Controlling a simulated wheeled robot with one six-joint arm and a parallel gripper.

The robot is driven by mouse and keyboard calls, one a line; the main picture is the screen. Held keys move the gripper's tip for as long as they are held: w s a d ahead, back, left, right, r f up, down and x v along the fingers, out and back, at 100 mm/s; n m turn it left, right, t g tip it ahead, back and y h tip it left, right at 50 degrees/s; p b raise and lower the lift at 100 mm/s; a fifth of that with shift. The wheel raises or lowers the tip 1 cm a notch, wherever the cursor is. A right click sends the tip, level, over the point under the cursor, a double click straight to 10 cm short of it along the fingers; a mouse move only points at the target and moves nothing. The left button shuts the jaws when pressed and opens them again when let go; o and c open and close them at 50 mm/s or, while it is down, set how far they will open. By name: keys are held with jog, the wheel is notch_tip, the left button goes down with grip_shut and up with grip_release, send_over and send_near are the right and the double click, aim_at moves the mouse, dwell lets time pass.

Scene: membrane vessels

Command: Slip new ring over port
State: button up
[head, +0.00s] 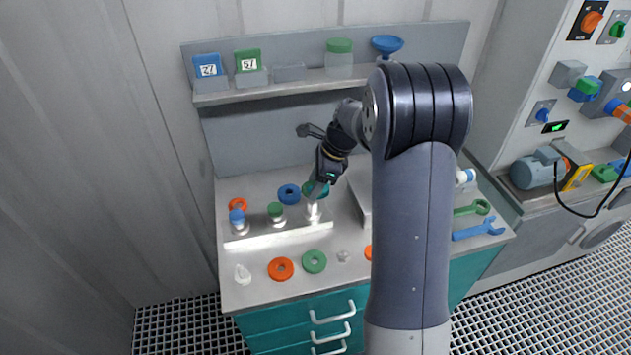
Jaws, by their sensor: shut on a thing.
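A metal block (262,239) on the bench carries three short ports in a row. The left port has a blue top (237,217) and the middle one a green top (275,209). The right port (312,211) is bare metal where it shows. My gripper (317,193) points down from the upper right, directly above the right port. It is shut on a teal-green ring (321,187), partly hidden by the fingers. The ring appears at or just above the port's top; whether it touches or surrounds the port cannot be told.
A blue ring (289,194) and an orange ring (238,204) lie behind the block. An orange ring (281,268) and a green ring (314,261) lie in front. Wrenches (478,229) lie at right. A shelf (280,87) with containers is behind. My arm hides the bench's right middle.

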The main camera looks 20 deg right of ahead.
aim_at(316, 201)
jog(key=shift+f+b, duration=2.4)
jog(key=shift+f, duration=0.3)
jog(key=shift+f+b, duration=0.4)
jog(key=shift+f, duration=0.55)
jog(key=shift+f, duration=0.2)
jog(key=o, duration=1)
jog(key=v, duration=1)
jog(key=shift+d+r, duration=0.15)
jog(key=shift+r, duration=0.25)
